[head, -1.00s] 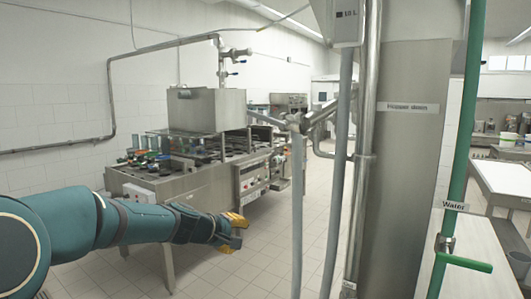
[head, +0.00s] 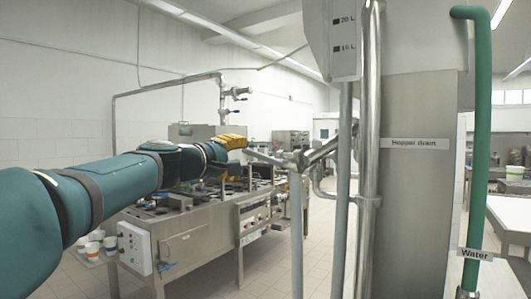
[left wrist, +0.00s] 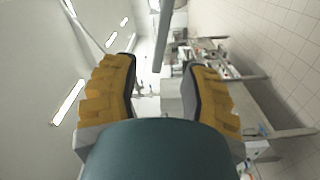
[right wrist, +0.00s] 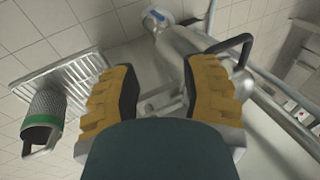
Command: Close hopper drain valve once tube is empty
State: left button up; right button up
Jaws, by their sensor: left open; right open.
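The column with the "Hopper drain" label (head: 415,143) stands right of centre in the head view. A metal valve fitting (head: 303,158) on slanted piping is left of it, with a flat lever (head: 263,157) pointing left. The measuring tube (head: 343,35), marked 20 L and 10 L, hangs above; I cannot tell its fill level. My left gripper (head: 240,144) is open, by the lever's left end in the picture; contact is unclear. In the left wrist view (left wrist: 160,70) nothing is between its fingers. My right gripper (right wrist: 160,78) is open and empty, facing a steel pipe fitting (right wrist: 178,45).
A green water pipe (head: 480,140) runs up the right side. Steel machinery (head: 190,245) and white cups (head: 93,247) are at the left. In the right wrist view are a black handle (right wrist: 238,45), a grate (right wrist: 58,75) and a green-banded mesh container (right wrist: 44,118).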

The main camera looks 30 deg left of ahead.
aim_at(254, 154)
pick_arm(q)
jog(key=w+p, duration=0.1)
jog(key=w, duration=0.2)
jog(key=w+p, duration=0.2)
jog(key=w, duration=0.1)
jog(key=shift+d+r, duration=0.1)
jog(key=shift+d, duration=0.1)
jog(key=shift+w+d+p, duration=0.1)
jog(key=shift+w+p, duration=0.3)
jog(key=shift+w, duration=0.4)
grip_shut()
